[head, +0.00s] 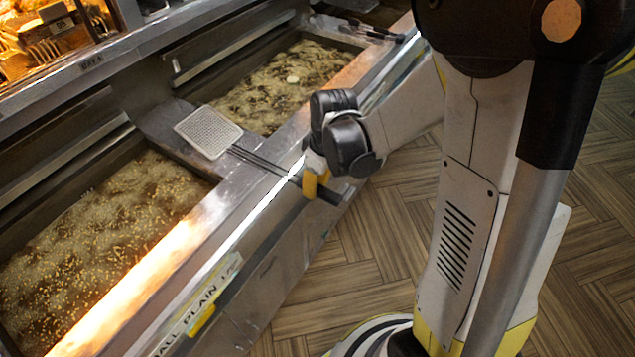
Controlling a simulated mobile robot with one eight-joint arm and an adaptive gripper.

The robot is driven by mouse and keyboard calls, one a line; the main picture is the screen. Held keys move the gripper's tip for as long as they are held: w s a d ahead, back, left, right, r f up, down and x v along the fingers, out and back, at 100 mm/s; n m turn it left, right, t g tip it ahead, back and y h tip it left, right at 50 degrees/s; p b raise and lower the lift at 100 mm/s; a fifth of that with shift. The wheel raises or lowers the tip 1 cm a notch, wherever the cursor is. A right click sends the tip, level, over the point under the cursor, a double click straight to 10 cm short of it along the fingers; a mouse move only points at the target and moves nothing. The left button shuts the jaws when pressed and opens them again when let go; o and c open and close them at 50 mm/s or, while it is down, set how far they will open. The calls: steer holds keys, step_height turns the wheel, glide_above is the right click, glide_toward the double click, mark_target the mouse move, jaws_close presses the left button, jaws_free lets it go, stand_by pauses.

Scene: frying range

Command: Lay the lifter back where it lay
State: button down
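The lifter has a square, pale perforated head (208,132) and a long thin double-rod shaft ending in a dark grip. Its head is over the steel divider between the two frying vats, and its shaft runs toward the front edge. I cannot tell whether the head touches the steel. My gripper (314,184), with yellow fingers, is at the dark grip, past the front edge of the range. The fingers look closed around the grip, whose end sticks out to their right. The far finger is mostly hidden.
A near vat (100,235) and a far vat (285,85) hold bubbling oil with food. Another dark-handled tool (375,30) lies beyond the far vat. A labelled front panel (205,305) faces the wooden floor (330,285). Fried food stands on a shelf at upper left.

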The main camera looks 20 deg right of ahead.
stand_by(0.4)
steer(key=c, duration=1.2)
jaws_free()
steer(key=shift+o, duration=0.2)
step_height(320, 180, up, 12)
steer(key=s+d, duration=0.1)
steer(key=s, duration=0.1)
steer(key=s+a+r+m+t+h, duration=0.1)
steer(key=s+r+m+t, duration=0.2)
steer(key=s, duration=0.7)
steer(key=m+t+b, duration=0.1)
steer(key=m+t, duration=0.1)
steer(key=m, duration=0.2)
steer(key=shift+a+r+t, duration=0.3)
steer(key=shift+r, duration=0.1)
